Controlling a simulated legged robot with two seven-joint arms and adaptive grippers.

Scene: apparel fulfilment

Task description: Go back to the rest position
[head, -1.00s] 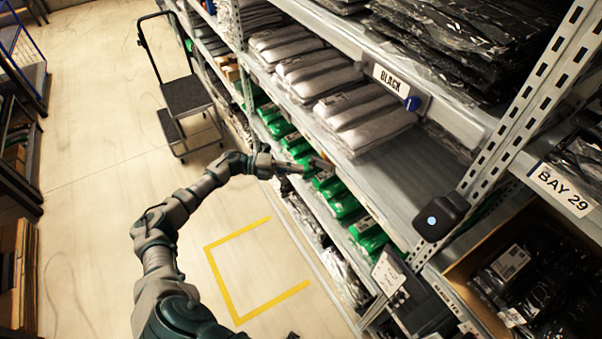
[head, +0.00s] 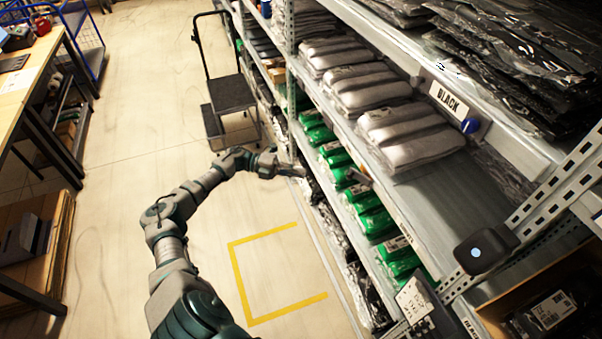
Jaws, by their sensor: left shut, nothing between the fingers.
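My left gripper (head: 292,171) is at the end of my left arm, which reaches up from the bottom of the head view. It is shut and empty, just in front of the shelf edge. Green packed garments (head: 338,163) lie in a row on the shelf beside it. My right gripper is not in the picture.
The shelving (head: 440,205) runs along the right, with grey packs (head: 410,135) above the green ones. A step stool (head: 232,95) stands on the aisle floor. A workbench (head: 35,85) is at the left. Floor around the yellow marking (head: 240,285) is clear.

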